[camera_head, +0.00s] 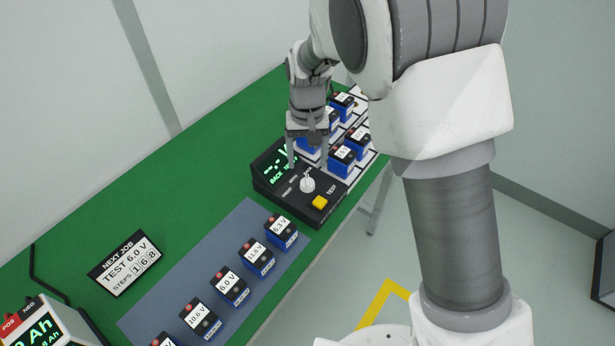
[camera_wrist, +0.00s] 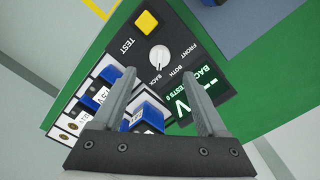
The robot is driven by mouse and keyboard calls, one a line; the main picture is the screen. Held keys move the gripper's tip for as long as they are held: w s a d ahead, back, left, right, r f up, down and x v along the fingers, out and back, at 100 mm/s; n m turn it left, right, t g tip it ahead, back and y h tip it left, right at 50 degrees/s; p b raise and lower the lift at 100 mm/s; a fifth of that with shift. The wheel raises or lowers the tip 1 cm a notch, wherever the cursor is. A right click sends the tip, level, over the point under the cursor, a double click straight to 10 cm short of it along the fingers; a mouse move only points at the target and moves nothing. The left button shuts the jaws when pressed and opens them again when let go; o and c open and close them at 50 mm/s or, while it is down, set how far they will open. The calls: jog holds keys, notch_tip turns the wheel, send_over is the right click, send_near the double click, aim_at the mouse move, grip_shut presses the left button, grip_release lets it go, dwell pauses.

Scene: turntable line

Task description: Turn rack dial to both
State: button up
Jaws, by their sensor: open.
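The rack dial is a white round knob (camera_head: 307,184) on a black tester box (camera_head: 283,203). In the wrist view the knob (camera_wrist: 159,58) has a pointer, and the labels FRONT, BOTH and BACK are printed beside it. The pointer appears to be toward BACK, and the lit green display (camera_wrist: 200,95) reads BACK. My gripper (camera_head: 308,160) is above the box, pointing down. In the wrist view my gripper (camera_wrist: 162,88) has its fingers apart with nothing between them, and the knob lies just beyond the fingertips, not touched.
A yellow TEST button (camera_head: 320,202) is beside the dial. Blue batteries stand in a rack (camera_head: 365,172) behind the box, close to my gripper. More batteries stand on a grey-blue mat (camera_head: 216,243) in front. A NEXT JOB sign (camera_head: 124,265) stands on the green table (camera_head: 180,185).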

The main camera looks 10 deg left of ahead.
aim_at(307, 179)
notch_tip(307, 179, down, 7)
jog(key=shift+f, duration=0.1)
dwell(0.3)
grip_shut()
